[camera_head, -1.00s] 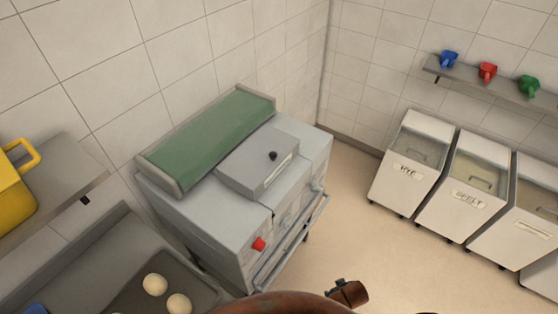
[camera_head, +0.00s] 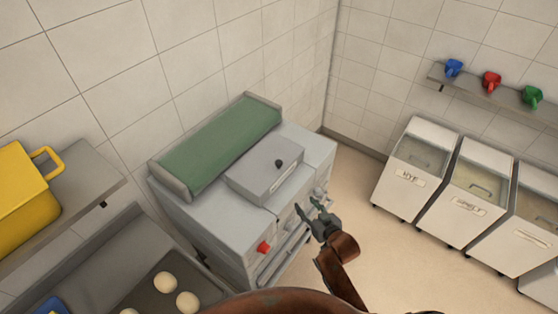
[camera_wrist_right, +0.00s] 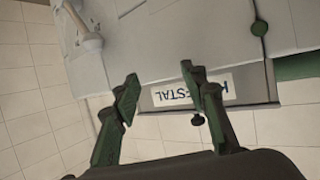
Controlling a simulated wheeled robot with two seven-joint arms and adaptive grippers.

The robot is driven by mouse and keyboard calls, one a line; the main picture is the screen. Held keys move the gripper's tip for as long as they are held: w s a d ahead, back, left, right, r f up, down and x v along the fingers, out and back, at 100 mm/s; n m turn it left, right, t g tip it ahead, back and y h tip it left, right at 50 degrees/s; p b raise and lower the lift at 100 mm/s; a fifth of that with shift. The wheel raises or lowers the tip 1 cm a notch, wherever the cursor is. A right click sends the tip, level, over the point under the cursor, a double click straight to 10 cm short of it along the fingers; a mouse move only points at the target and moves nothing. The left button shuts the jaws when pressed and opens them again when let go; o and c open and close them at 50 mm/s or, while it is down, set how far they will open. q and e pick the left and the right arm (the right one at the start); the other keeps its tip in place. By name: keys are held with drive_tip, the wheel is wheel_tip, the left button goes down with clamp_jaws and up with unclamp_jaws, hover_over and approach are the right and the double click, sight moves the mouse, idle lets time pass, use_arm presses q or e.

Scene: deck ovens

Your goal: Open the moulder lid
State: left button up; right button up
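The moulder (camera_head: 218,215) is a grey machine with a green belt (camera_head: 222,145) on top, against the wall. Its lid (camera_head: 262,172) is a flat grey box beside the belt and lies down, closed. A black knob (camera_head: 278,163) stands on the lid. My right gripper (camera_head: 307,206) is open and empty, in front of the moulder's right side, apart from the knob. My left gripper is out of view.
A red button (camera_head: 263,247) and a front rail are on the moulder. A dough tray (camera_head: 150,295) and a yellow container (camera_head: 20,200) are at left. White bins (camera_head: 410,185) stand at right below a shelf of coloured scoops. The floor between is clear.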

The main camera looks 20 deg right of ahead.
sight(281, 164)
drive_tip(key=w+a+r+t+y, duration=0.1)
drive_tip(key=w+r, duration=0.1)
drive_tip(key=r, duration=0.1)
drive_tip(key=w+a+r+n+t+y, duration=0.1)
drive_tip(key=w+a+r, duration=0.1)
drive_tip(key=w+r, duration=0.1)
drive_tip(key=w+a+r+t+y, duration=0.1)
drive_tip(key=w+a+r+t, duration=0.1)
drive_tip(key=r, duration=0.3)
drive_tip(key=shift+w, duration=0.55)
drive_tip(key=p+x, duration=0.1)
drive_tip(key=x, duration=0.5)
drive_tip(key=shift+p, duration=0.4)
drive_tip(key=shift+w+a+f, duration=0.1)
drive_tip(key=shift+w, duration=0.55)
drive_tip(key=shift+c, duration=0.4)
clamp_jaws()
